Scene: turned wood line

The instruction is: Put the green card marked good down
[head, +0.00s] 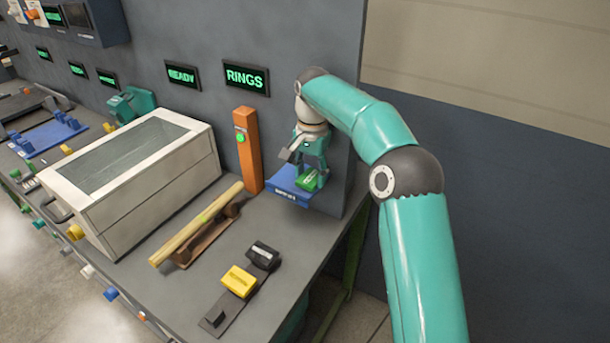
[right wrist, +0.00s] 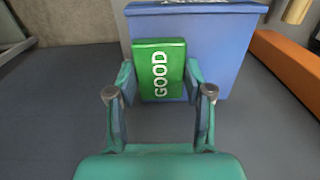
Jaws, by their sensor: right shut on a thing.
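The green card marked GOOD (right wrist: 158,70) is between the two fingers of my right gripper (right wrist: 158,92) in the right wrist view. My right gripper is shut on it. In the head view the card (head: 309,180) shows under my right gripper (head: 306,168), at the blue tray (head: 288,190) near the table's back right corner. The blue tray (right wrist: 222,60) is right behind the card in the right wrist view. I cannot tell whether the card touches the tray. My left gripper is not in view.
An orange post (head: 247,150) with a green button stands left of the tray. A wooden bar (head: 197,225) lies on a brown stand. A yellow block (head: 238,281) and a black block (head: 262,255) sit on a dark strip near the front. A white box (head: 135,175) stands further left.

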